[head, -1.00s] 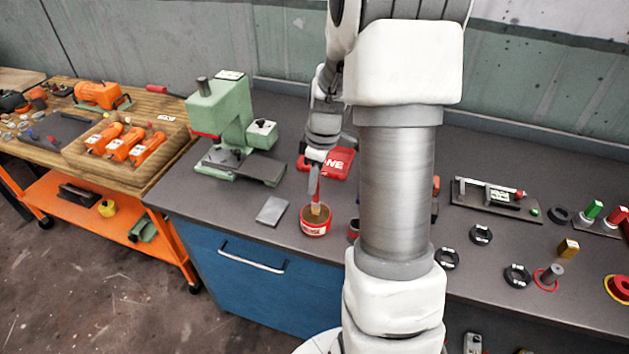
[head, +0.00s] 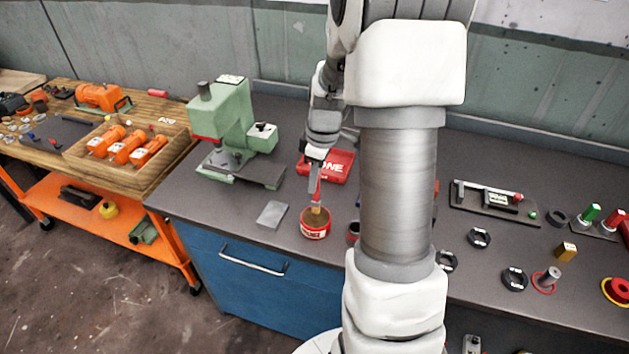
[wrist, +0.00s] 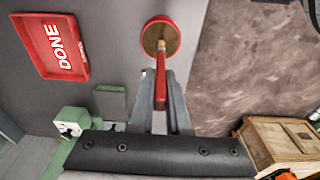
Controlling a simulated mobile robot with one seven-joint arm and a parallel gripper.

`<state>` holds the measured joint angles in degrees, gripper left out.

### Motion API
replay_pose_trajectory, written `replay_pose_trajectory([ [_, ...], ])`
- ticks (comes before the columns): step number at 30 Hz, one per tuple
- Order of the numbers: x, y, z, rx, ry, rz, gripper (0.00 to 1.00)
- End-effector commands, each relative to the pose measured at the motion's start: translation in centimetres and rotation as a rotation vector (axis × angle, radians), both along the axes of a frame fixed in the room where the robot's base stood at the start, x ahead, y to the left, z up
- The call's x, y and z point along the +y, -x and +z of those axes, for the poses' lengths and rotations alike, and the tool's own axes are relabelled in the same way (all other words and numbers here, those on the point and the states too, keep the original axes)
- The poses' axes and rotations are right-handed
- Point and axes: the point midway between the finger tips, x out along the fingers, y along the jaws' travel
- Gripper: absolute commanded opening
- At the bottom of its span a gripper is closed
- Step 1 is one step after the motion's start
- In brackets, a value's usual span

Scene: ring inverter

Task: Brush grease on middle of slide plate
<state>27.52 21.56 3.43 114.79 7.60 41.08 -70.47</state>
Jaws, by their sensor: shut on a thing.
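My gripper (wrist: 160,95) is shut on the red handle of a brush (wrist: 160,75). In the head view the brush (head: 317,192) points down, its bristle end at the mouth of a red grease tin (head: 315,229). The tin also shows in the wrist view (wrist: 174,44), its open top filled with brown grease. I cannot tell how deep the bristles sit. A flat grey plate (head: 272,214), which looks like the slide plate, lies on the bench just left of the tin. It also shows in the wrist view (wrist: 110,102), and its top looks bare.
A red DONE tray (head: 338,165) lies behind the tin. A green press (head: 228,130) stands at the back left. Several black rings and small parts lie right of my arm, including a black ring (head: 479,237). The bench's front edge is close to the tin and plate.

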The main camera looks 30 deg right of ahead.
Motion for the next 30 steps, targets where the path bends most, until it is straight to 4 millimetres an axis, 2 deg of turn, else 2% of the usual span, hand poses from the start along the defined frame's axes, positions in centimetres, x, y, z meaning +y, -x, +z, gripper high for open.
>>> replay_pose_trajectory([
  [1, 0.0, 0.0, 0.8, -0.001, 0.001, 0.0, 0.0],
  [17, 0.0, -0.1, 5.0, -0.002, 0.001, 0.0, 0.0],
  [30, 0.0, 0.0, 5.1, -0.001, 0.0, 0.0, 0.0],
])
